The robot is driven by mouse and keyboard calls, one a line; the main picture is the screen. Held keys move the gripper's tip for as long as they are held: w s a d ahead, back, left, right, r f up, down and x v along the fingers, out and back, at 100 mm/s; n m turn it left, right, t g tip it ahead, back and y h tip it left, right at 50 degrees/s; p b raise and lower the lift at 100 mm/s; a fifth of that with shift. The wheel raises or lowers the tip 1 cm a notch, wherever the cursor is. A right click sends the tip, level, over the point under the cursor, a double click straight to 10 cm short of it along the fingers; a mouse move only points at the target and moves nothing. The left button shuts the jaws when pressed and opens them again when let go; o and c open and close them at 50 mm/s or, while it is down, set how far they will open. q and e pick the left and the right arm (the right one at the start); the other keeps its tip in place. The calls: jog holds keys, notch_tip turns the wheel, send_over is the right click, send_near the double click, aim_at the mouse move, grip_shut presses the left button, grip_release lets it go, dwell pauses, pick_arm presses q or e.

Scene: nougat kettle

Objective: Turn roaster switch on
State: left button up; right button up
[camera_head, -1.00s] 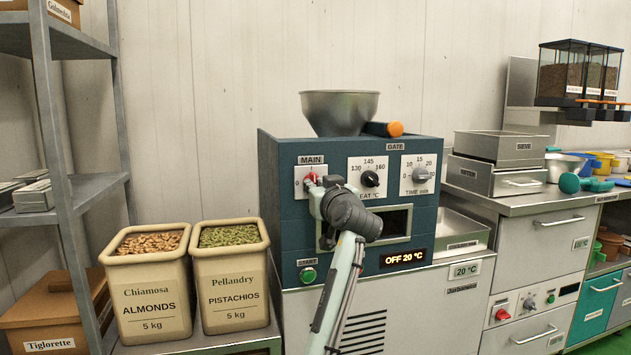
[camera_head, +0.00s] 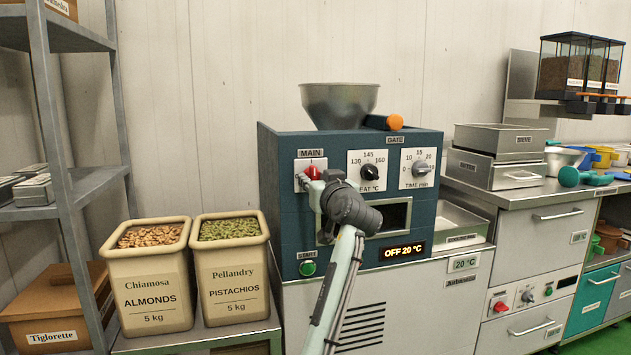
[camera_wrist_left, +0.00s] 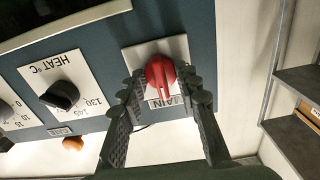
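The roaster (camera_head: 285,225) is a dark teal machine with a steel hopper on top. Its red main knob (camera_head: 312,172) sits on a white plate at the upper left of the front, under a MAIN label. The display (camera_head: 402,252) reads OFF 20 °C. My left gripper (camera_head: 305,181) is at this knob, and its hand covers part of the front. In the left wrist view the red knob (camera_wrist_left: 160,74) lies between the two dark fingertips (camera_wrist_left: 163,86), with narrow gaps visible. The fingers are apart. My right gripper is not in view.
The heat dial (camera_head: 369,172) and time dial (camera_head: 419,168) are right of the knob. A green start button (camera_head: 307,268) is below. Bins of almonds (camera_head: 150,290) and pistachios (camera_head: 232,285) stand to the left, beside a metal shelf (camera_head: 60,130). A steel counter (camera_head: 530,200) is on the right.

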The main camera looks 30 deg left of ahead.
pick_arm(q)
jog(key=v, duration=1.2)
dwell(0.3)
